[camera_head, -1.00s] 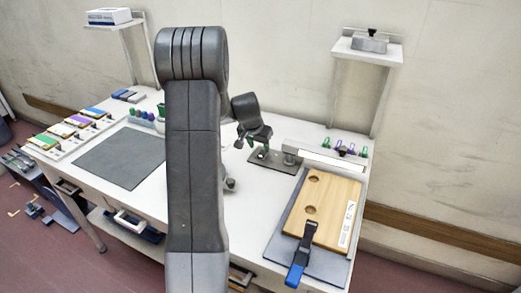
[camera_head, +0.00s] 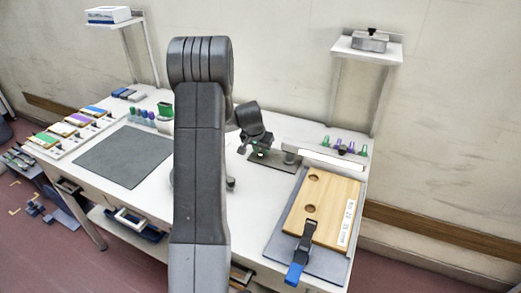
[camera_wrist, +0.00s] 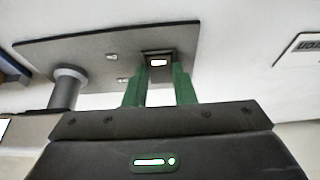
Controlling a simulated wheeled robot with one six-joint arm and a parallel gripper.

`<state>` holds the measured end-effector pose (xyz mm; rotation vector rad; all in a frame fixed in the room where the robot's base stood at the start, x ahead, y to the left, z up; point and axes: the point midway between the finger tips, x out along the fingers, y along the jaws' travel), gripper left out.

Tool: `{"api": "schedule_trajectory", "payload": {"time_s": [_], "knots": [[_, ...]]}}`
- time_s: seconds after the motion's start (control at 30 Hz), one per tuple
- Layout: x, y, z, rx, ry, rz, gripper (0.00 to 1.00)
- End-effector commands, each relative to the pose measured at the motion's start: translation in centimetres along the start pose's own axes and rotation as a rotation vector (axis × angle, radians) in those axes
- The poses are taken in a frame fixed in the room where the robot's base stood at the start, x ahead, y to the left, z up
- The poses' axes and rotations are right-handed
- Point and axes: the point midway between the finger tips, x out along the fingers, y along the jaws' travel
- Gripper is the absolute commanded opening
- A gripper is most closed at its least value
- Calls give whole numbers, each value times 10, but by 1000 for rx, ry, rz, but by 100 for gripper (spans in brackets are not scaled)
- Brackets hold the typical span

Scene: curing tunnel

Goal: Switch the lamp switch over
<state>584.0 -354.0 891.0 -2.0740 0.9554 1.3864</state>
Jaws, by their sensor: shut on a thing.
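The lamp switch (camera_wrist: 158,61) is a small dark block with a bright white face on a dark grey plate (camera_wrist: 95,50), which also shows on the bench in the head view (camera_head: 287,165). My gripper (camera_wrist: 159,78) has its two green fingers on either side of the switch, shut on it. In the head view my gripper (camera_head: 258,150) is low over the plate; the switch there is mostly hidden by the gripper. I cannot tell which way the switch is set.
A grey round post (camera_wrist: 67,88) stands left of my fingers in the wrist view. A wooden board (camera_head: 325,208) with a blue-handled clamp (camera_head: 300,250) lies at the right. A dark mat (camera_head: 123,157) lies at the left. A shelf (camera_head: 365,48) rises behind.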

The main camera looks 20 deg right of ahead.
Motion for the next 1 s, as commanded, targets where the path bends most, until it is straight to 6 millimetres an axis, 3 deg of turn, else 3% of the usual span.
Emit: {"api": "schedule_trajectory", "payload": {"time_s": [0.6, 1.0], "knots": [[-1, 1, -10, 3, -230, 4, 1], [1, 0, -9, 1, -258, 1, 1]]}}
